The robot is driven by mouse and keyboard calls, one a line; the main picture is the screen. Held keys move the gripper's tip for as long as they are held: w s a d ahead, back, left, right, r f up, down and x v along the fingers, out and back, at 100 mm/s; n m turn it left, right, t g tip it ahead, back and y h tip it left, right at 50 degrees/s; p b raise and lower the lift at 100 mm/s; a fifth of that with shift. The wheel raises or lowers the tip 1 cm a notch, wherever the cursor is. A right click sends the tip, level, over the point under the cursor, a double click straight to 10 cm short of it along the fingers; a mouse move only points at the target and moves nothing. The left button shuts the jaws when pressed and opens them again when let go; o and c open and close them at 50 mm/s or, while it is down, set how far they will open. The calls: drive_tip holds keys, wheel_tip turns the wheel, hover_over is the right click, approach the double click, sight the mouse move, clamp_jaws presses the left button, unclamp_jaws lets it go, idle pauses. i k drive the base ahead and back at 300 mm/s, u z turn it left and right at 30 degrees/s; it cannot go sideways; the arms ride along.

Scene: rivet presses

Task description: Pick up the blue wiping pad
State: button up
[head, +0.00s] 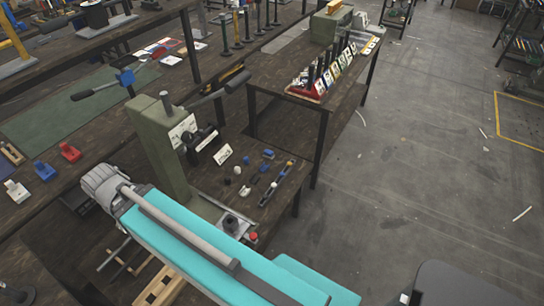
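I cannot pick out a blue wiping pad for certain. A small blue piece (268,154) lies on the press table, right of the green press (160,145); it is too small to tell whether it is the pad. A blue blocky part (44,170) sits on the left bench between a red one (69,152) and a white one (16,191). My teal-covered arm crosses the lower middle and hides part of the press table. My gripper is not in view.
Small dark and white pieces and a long tool (276,184) lie on the press table (205,180). A red button (253,237) stands near its front edge. A rack of cards (322,78) stands on the table behind. The grey floor at right is mostly clear.

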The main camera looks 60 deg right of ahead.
sight(267, 154)
drive_tip(key=z, duration=0.55)
drive_tip(key=k, duration=1.25)
drive_tip(key=z, duration=0.85)
drive_tip(key=i, duration=1.5)
drive_tip(key=k, duration=0.5)
drive_tip(key=z, duration=0.05)
